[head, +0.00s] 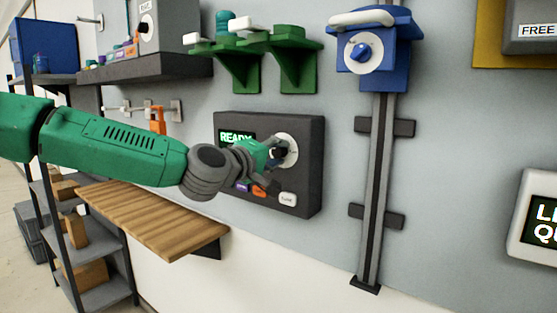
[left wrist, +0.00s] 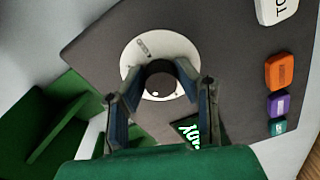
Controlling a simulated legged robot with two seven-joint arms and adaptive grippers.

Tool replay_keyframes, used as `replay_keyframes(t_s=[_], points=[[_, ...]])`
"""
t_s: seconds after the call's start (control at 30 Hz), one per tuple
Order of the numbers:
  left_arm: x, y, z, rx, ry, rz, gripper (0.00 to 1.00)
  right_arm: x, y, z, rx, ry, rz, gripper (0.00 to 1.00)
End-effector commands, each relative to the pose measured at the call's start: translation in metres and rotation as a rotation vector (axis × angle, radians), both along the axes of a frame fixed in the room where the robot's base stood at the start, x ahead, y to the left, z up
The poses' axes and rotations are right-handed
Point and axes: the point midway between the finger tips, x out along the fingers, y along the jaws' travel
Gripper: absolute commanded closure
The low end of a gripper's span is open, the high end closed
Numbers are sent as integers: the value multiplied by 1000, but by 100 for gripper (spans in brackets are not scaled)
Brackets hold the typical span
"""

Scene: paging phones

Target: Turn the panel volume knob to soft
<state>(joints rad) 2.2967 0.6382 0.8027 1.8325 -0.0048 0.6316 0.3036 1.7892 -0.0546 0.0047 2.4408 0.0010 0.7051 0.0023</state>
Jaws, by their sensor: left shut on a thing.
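The dark grey wall panel (head: 230,180) has a lit display (head: 234,137) reading READY, partly covered by my gripper. Its round white dial (head: 292,142) carries a dark knob, mostly hidden by the gripper in the head view. In the left wrist view the black knob (left wrist: 160,77) sits in the middle of the white dial (left wrist: 178,50). Small lettering on the dial is too blurred to read. A small white mark shows at the knob's lower edge. My left gripper (head: 277,153) is shut on the knob, one finger on each side. My right gripper is not in view.
Orange (left wrist: 280,71), purple (left wrist: 280,104) and teal (left wrist: 277,127) buttons and a white button (head: 288,199) sit on the panel. Green brackets (head: 297,65) are above; a blue device (head: 381,65) on a vertical rail (head: 376,180) stands right. A wooden shelf (head: 150,220) is lower left.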

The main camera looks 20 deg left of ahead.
Motion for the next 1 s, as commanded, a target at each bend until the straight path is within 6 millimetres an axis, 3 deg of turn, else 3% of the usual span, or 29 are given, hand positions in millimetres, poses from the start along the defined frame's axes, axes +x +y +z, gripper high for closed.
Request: replay_keyframes(t_s=[0.67, 0.7, 0.73, 1.0], points=[[1, 2, -2, -56, 24, 4, 100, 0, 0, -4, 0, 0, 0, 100], [1, 2, -2, -56, 24, 4, 62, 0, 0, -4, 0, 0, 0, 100], [1, 2, -2, -56, 24, 4, 53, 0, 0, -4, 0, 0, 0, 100], [-1, 1, 0, -55, 21, 2, 53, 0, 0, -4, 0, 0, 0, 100]])
